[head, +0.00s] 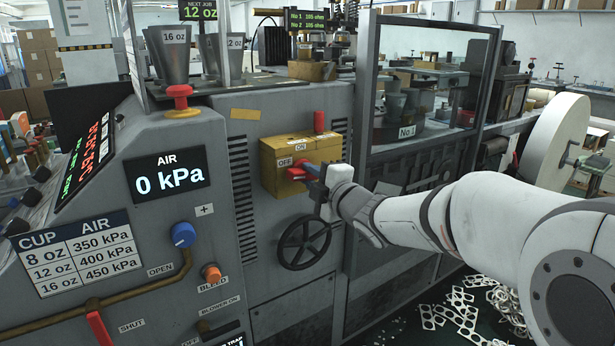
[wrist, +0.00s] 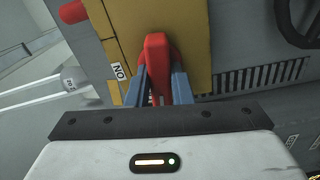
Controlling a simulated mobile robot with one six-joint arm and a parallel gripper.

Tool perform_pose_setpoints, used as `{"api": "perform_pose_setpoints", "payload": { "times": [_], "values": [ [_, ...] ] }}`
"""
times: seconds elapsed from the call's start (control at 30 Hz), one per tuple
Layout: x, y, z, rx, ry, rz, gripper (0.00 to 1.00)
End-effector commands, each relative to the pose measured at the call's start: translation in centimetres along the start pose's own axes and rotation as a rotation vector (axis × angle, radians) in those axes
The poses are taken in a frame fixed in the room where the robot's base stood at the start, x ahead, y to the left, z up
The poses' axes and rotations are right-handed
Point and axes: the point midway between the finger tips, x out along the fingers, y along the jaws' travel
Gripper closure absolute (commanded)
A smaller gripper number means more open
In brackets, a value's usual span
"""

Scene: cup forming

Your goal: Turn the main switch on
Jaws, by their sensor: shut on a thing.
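The main switch is a red handle (head: 299,174) on a yellow box (head: 272,176) on the grey machine front. The box has an OFF label at left and an ON label at the top. The handle lies roughly level with OFF, not towards ON. My gripper (head: 316,175) reaches in from the right, its blue fingers shut around the handle. In the wrist view the red handle (wrist: 157,62) stands between the blue fingers (wrist: 160,88), with the ON label (wrist: 118,71) to its left. The fingers hide part of the handle.
A black handwheel (head: 304,243) sits just below the switch box. A red cylinder (head: 319,122) stands on top of the box. At left are a red emergency knob (head: 180,97), a blue knob (head: 183,235) and the AIR display (head: 167,178) reading 0 kPa.

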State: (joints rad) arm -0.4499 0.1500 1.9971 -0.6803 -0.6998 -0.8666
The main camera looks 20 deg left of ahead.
Motion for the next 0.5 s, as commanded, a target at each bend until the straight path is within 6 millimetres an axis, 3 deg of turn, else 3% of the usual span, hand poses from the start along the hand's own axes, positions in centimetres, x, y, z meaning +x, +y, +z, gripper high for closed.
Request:
{"api": "perform_pose_setpoints", "payload": {
  "times": [0.5],
  "values": [
    [-0.14, -0.34, 0.32, 0.475, -0.010, -0.008, 1.00]
  ]
}}
